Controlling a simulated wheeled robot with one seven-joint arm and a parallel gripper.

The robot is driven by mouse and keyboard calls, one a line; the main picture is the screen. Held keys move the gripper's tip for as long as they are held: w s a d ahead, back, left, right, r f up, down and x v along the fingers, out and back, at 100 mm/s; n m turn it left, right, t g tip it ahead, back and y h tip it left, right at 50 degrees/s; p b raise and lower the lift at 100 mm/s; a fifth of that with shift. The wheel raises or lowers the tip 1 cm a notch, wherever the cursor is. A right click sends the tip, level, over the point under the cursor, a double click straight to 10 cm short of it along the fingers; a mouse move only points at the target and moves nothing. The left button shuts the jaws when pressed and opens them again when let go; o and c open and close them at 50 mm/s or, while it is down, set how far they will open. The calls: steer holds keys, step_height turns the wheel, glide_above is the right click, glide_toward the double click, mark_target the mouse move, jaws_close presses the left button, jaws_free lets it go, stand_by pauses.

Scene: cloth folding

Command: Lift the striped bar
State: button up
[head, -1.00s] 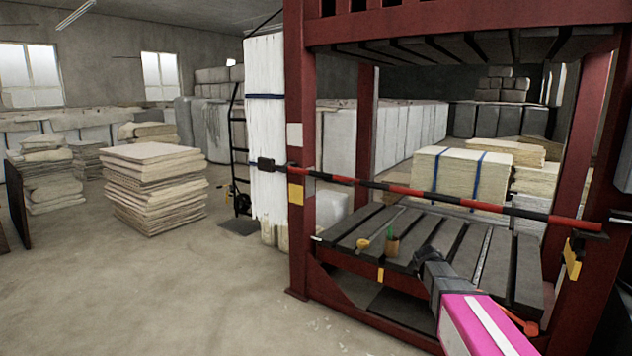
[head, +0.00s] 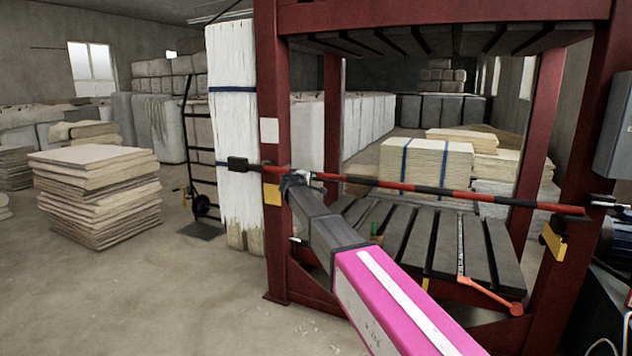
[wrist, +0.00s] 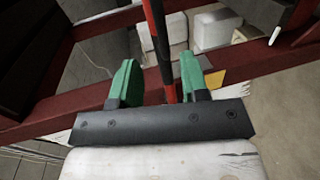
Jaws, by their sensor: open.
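The red left post (head: 275,225) stands right beside my gripper, with a yellow plate (head: 272,194) on it. A slatted dark bed (head: 435,240) lies behind the bar. An orange-handled tool (head: 490,295) rests at its front edge. Open floor (head: 170,285) lies to the left.

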mark_target(319, 180)
steer(key=x, duration=1)
jaws_close()
